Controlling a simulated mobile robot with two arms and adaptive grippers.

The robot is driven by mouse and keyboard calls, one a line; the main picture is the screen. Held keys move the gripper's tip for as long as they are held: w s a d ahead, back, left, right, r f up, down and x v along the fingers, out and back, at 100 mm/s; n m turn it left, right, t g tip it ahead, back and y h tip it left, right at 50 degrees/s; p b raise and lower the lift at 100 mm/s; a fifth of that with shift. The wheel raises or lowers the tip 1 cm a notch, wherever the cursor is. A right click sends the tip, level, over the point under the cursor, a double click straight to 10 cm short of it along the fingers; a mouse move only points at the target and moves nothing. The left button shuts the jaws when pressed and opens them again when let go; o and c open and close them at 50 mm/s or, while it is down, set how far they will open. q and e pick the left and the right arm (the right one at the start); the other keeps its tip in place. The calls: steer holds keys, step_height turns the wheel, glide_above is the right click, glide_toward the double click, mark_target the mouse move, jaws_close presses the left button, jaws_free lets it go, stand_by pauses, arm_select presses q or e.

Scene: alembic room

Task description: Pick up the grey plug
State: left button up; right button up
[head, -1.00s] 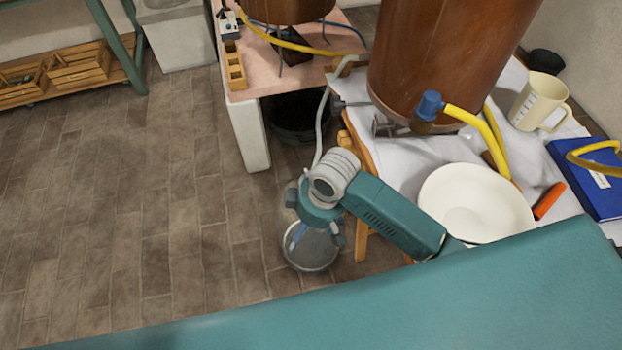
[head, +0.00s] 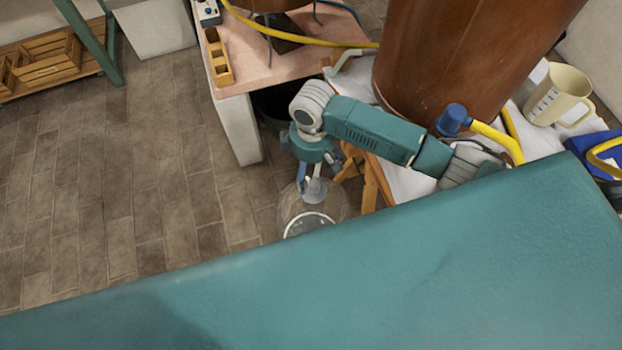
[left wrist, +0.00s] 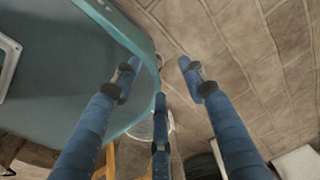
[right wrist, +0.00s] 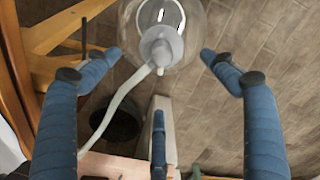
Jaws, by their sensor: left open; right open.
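The grey plug (right wrist: 162,47) sits in the neck of a clear glass vessel (right wrist: 192,48) on the floor, with a pale hose (right wrist: 120,103) running from it. In the head view the plug (head: 315,190) shows just below my right gripper (head: 315,175). My right gripper (right wrist: 160,62) is open. In its wrist view the plug appears between the spread blue fingers; I cannot tell how far beyond the fingertips it is. My left gripper (left wrist: 158,68) is open and empty over the floor, and it is not in the head view.
A wooden stool (head: 370,185) stands right beside the vessel, under a large copper pot (head: 450,60). A low pink-topped table (head: 285,65) and a dark bucket (right wrist: 115,118) are close by. A measuring jug (head: 558,95) stands at the right.

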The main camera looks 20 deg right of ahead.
mark_target(313, 182)
steer(key=f, duration=0.4)
steer(key=shift+s, duration=0.35)
step_height(313, 182, down, 5)
steer(key=shift+s+a, duration=0.1)
steer(key=shift+s, duration=0.05)
steer(key=shift+c, duration=0.5)
arm_select(q)
steer(key=s, duration=0.3)
steer(key=shift+s, duration=0.2)
arm_select(e)
steer(key=c, duration=1.1)
